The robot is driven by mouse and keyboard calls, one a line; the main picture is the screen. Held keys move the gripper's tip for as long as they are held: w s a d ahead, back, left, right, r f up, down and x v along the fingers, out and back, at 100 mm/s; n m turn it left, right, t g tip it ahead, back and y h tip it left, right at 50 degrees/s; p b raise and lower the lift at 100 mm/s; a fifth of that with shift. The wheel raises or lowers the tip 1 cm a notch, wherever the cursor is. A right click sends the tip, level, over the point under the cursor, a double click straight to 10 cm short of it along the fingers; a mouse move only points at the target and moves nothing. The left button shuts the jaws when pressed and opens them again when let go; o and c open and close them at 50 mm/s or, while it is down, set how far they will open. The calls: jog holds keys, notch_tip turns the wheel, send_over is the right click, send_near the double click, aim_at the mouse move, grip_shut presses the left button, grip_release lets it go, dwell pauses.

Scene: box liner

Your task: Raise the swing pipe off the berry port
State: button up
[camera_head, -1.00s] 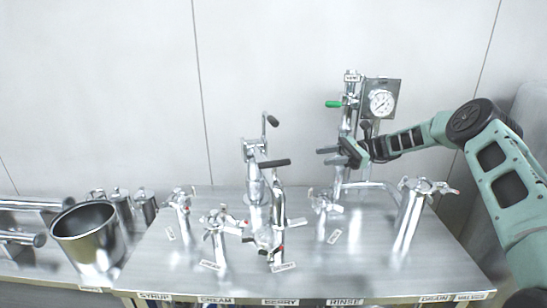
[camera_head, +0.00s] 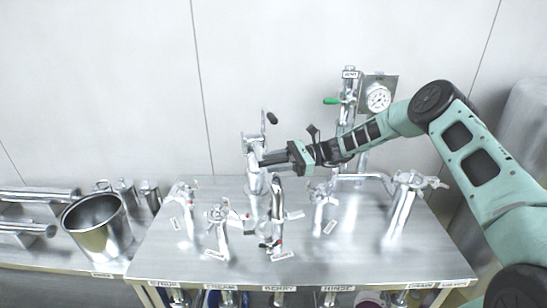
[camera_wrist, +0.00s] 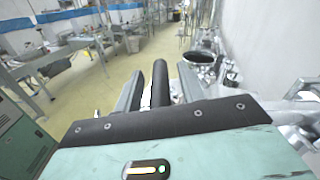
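The swing pipe (camera_head: 277,203) is a shiny bent metal tube in the middle of the table, coming down at the port labelled BERRY (camera_head: 279,289). Its black handle (camera_wrist: 159,85) shows in the wrist view, lying lengthwise between my gripper's two fingers, with a gap on both sides. In the head view my gripper (camera_head: 272,158) is at the top of the swing pipe and covers the handle. My gripper is open around the handle. The pipe's lower end is crowded by clamp parts, so its exact seating is hard to tell.
Clamped ports stand left (camera_head: 218,232) and right (camera_head: 320,208) of the pipe. A gauge (camera_head: 378,97) and a green-handled valve column (camera_head: 346,115) stand behind on the right. A steel pot (camera_head: 97,226) is at the left. The space above the pipe is free.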

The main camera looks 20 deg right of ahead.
jog(key=shift+a, duration=0.15)
grip_shut()
jog(key=w+r+m+b, duration=0.1)
jog(key=w+r, duration=0.2)
jog(key=r, duration=0.5)
jog(key=shift+w+r, duration=0.15)
jog(key=shift+w, duration=0.05)
grip_release()
jog(key=shift+f, duration=0.2)
